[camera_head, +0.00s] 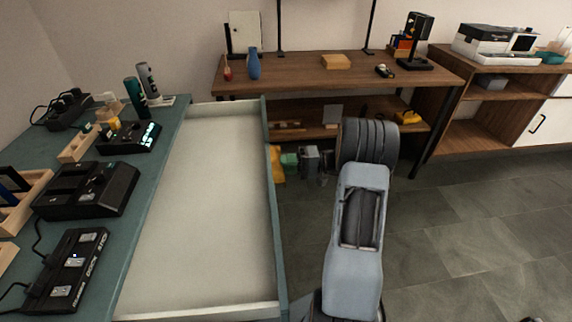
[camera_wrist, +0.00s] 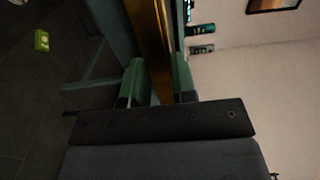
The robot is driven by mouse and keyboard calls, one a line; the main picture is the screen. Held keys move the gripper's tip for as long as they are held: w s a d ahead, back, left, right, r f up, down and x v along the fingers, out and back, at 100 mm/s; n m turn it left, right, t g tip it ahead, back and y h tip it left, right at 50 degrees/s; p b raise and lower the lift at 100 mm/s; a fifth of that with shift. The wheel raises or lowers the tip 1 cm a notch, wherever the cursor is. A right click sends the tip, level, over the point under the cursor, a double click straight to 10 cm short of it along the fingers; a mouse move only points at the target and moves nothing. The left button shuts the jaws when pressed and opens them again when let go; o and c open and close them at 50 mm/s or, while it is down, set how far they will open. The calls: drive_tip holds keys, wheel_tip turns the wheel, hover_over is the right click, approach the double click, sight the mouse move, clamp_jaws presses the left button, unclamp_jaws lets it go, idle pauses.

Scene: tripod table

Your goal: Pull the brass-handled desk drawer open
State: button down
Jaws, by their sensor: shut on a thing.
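The desk drawer (camera_head: 273,205) stands wide open in the head view, out to the right of the teal desk (camera_head: 128,225). Its pale inside is empty. My gripper (camera_wrist: 160,72) shows in the wrist view with its two green fingers either side of the brass handle (camera_wrist: 150,38), shut on it. In the head view my arm stands to the right of the drawer front. The gripper and the handle are hidden there.
Black chargers (camera_head: 88,190) and wooden holders stand on the desk. A wooden workbench (camera_head: 300,68) is at the back, and a cabinet (camera_head: 470,120) at the back right. Grey tiled floor (camera_head: 470,230) is open to the right of my arm. A green box (camera_wrist: 41,40) lies on the floor.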

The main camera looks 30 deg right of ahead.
drive_tip(key=shift+s+d+f, duration=0.15)
drive_tip(key=shift+f, duration=0.15)
drive_tip(key=c, duration=1.2)
unclamp_jaws()
drive_tip(key=shift+o, duration=1)
drive_tip(key=shift+r, duration=0.1)
drive_tip(key=p+v, duration=0.2)
drive_tip(key=v, duration=1.1)
drive_tip(key=shift+d, duration=0.45)
